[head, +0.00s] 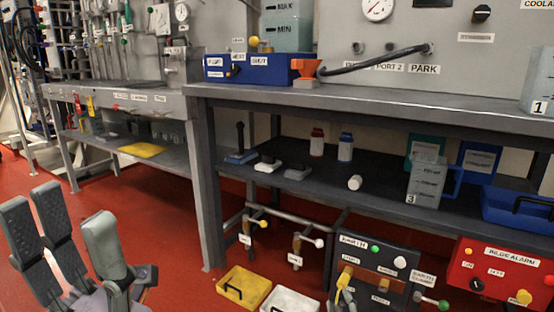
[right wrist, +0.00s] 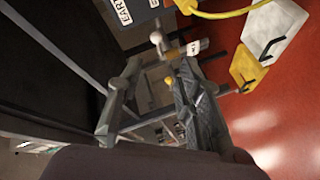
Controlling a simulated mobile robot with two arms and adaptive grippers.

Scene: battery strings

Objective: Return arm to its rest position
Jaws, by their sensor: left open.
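My left gripper (head: 70,228) is at the lower left of the head view, above the red floor. Its grey fingers point up and stand apart, with nothing between them. My right gripper (right wrist: 154,75) shows in the right wrist view, with its fingers spread and no object held between them. Beyond its fingertips are a pale round knob (right wrist: 156,38) and a yellow one (right wrist: 169,81). I cannot make out my right gripper in the head view.
A long grey bench (head: 330,97) with a lower shelf (head: 320,185) crosses the view. Below stand a dark panel (head: 372,262) with yellow clamps and a red alarm box (head: 497,272). A yellow tray (head: 232,297) and a white tray (head: 290,301) lie on the floor.

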